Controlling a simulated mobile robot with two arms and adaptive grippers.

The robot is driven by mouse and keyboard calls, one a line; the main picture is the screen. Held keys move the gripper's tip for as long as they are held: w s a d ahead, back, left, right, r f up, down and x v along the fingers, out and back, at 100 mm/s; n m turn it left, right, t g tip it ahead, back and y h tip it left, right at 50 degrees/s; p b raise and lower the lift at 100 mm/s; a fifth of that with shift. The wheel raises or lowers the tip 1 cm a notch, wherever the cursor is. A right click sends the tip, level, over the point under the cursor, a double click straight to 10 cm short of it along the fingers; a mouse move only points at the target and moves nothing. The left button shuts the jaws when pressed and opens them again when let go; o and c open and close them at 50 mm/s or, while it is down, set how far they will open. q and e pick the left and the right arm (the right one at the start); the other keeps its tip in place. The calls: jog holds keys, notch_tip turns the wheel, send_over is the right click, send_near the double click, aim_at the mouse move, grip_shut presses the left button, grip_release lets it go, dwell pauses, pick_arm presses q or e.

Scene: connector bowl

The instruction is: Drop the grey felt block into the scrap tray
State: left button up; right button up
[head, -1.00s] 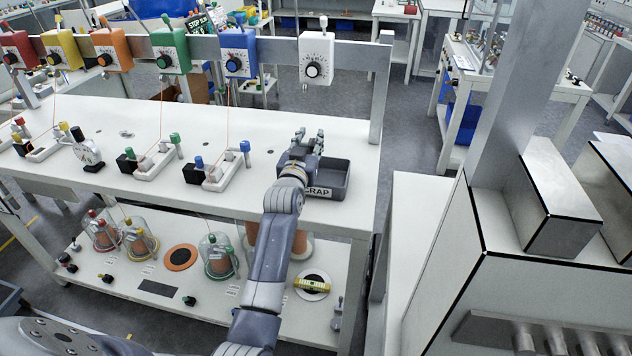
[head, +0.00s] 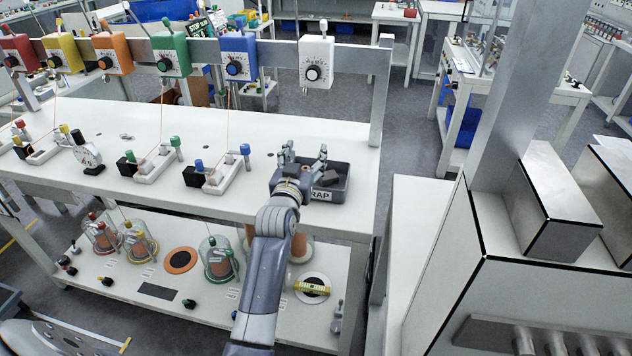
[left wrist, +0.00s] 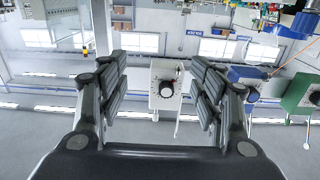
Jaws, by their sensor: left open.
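The dark scrap tray (head: 342,193) stands near the right end of the white bench, its label partly covered by my left gripper. A small dark grey block (head: 332,179), which looks like the felt block, lies inside the tray by its front wall. My left gripper (head: 305,157) is above the left part of the tray with its fingers spread. In the left wrist view the left gripper (left wrist: 161,88) is open with nothing between its fingers. My right gripper is not in view.
A white dial box (head: 316,62) hangs on the rail behind the tray, with a blue one (head: 238,54) to its left. A small fixture with a blue knob (head: 245,149) stands left of the tray. The bench between tray and rail is clear.

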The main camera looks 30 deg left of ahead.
pick_arm(q)
jog(key=v, duration=0.7)
jog(key=s+d+f+m+g+h, duration=0.2)
jog(key=s+d+f+g, duration=0.15)
jog(key=s+f, duration=0.4)
jog(key=s+d+f+m+g+h, duration=0.1)
jog(key=s+d+f+g+h, duration=0.2)
jog(key=s+f, duration=0.4)
jog(key=s+d+f+m+g, duration=0.1)
jog(key=s+d+f+g, duration=0.15)
jog(key=s, duration=0.45)
jog(key=s+d+f+g, duration=0.1)
jog(key=s+f+g, duration=0.15)
jog(key=s, duration=0.35)
jog(key=s+d+f+m+g, duration=0.1)
jog(key=s+d+f+g, duration=0.15)
jog(key=s, duration=0.45)
notch_tip(320, 180, down, 25)
jog(key=g, duration=0.1)
jog(key=s+a+f+g, duration=0.1)
jog(key=s+a+f, duration=0.2)
jog(key=s+f, duration=1.4)
jog(key=shift+s+a+y, duration=0.15)
jog(key=shift+s+y, duration=0.15)
